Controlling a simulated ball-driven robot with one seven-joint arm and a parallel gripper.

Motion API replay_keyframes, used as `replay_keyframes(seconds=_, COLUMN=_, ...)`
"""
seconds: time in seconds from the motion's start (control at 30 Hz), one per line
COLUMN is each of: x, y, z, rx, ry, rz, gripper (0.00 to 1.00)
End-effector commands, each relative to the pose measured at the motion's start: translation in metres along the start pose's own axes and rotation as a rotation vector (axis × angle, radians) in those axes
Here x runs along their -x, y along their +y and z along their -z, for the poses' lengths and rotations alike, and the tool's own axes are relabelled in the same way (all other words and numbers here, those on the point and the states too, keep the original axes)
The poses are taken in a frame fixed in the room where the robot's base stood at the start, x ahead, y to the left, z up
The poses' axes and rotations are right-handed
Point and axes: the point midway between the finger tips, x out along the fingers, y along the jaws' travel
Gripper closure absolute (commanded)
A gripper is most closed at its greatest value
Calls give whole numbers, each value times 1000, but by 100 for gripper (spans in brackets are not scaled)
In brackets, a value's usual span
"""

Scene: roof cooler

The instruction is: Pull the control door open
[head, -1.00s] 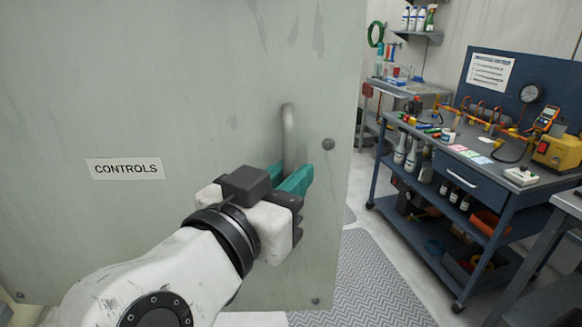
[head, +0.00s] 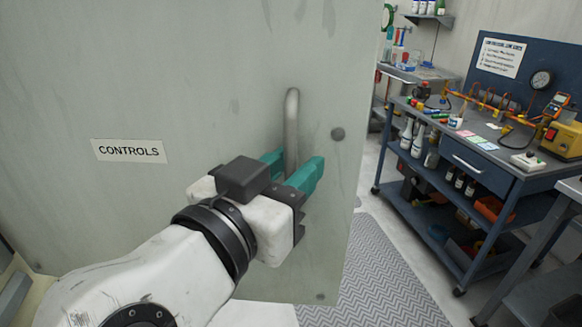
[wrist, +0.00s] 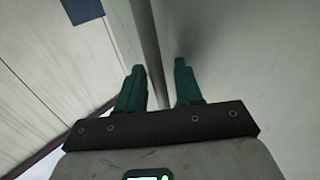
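The control door (head: 220,70) is a large pale green-grey panel that fills the left and middle of the head view. It bears a "CONTROLS" label (head: 129,150). A grey vertical bar handle (head: 292,110) is near its right edge, its lower part hidden by my gripper. My gripper (head: 289,168) has its two teal fingers spread, one on each side of the handle. In the wrist view the handle (wrist: 149,45) passes between the fingers (wrist: 157,85), close to the left one, with a gap to the right one. The fingers look open, not clamped.
Right of the door is a patterned floor mat (head: 370,270). Beyond it stands a blue workbench (head: 490,183) with bottles, gauges and tools. A shelf table (head: 420,73) is further back. Something yellowish (head: 22,295) shows past the door's lower left.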

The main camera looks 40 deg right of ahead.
Motion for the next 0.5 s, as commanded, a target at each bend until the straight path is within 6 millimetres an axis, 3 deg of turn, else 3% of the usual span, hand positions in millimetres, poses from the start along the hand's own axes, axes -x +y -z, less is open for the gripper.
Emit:
replay_keyframes(seconds=0.27, x=6, y=-1, z=0, rx=0, ry=2, rz=3, gripper=65)
replay_keyframes(seconds=0.5, x=47, y=-1, z=0, rx=0, ry=2, rz=5, gripper=65)
